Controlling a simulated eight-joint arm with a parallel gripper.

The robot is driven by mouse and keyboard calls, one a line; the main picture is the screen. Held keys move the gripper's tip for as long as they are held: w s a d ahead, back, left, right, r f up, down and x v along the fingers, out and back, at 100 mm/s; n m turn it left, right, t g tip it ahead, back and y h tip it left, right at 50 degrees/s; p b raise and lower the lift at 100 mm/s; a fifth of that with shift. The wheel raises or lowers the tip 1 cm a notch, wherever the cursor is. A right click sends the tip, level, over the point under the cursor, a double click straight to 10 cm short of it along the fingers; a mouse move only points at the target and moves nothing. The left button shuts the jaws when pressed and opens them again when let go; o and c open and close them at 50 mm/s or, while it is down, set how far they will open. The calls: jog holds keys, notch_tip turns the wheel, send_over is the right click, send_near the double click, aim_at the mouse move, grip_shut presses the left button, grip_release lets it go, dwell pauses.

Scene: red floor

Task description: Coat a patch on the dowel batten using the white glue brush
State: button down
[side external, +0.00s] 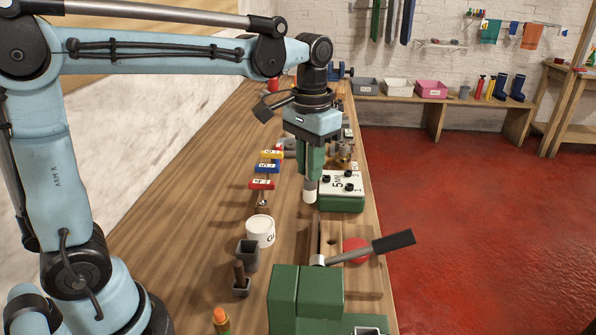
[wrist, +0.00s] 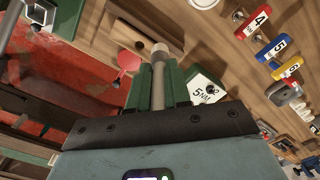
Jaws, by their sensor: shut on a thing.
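My gripper (side external: 311,178) hangs pointing down over the bench, its green fingers shut on a brush-like grey rod with a whitish tip, which I take as the white glue brush (side external: 310,195). In the wrist view the brush (wrist: 160,50) sticks out past the fingertips (wrist: 172,75). A wooden piece with a dark hole, probably the dowel batten (side external: 331,228), lies on the bench nearer the side camera; it seems to show at the top of the wrist view (wrist: 135,22). The brush tip appears apart from it. A white glue pot (side external: 260,231) stands to its left.
A green box marked 5 NM (side external: 341,202) stands close right of my gripper. A dark-handled lever (side external: 380,248) and a red disc (side external: 355,250) are by the wooden piece. Green blocks (side external: 305,300), a grey cup (side external: 247,256) and numbered coloured tags (side external: 263,184) crowd the bench.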

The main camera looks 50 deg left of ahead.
jog(key=w+f, duration=0.1)
jog(key=f, duration=0.2)
jog(key=w+d+f, duration=0.1)
jog(key=w+f, duration=0.1)
jog(key=w+d+f, duration=0.1)
jog(key=f, duration=0.2)
jog(key=shift+w+d+f, duration=0.15)
jog(key=shift+d+f, duration=0.05)
jog(key=shift+f, duration=0.15)
jog(key=shift+s+d, duration=2.45)
jog(key=shift+w+a, duration=2.5)
jog(key=shift+a, duration=0.05)
notch_tip(320, 180, up, 8)
jog(key=shift+f, duration=0.15)
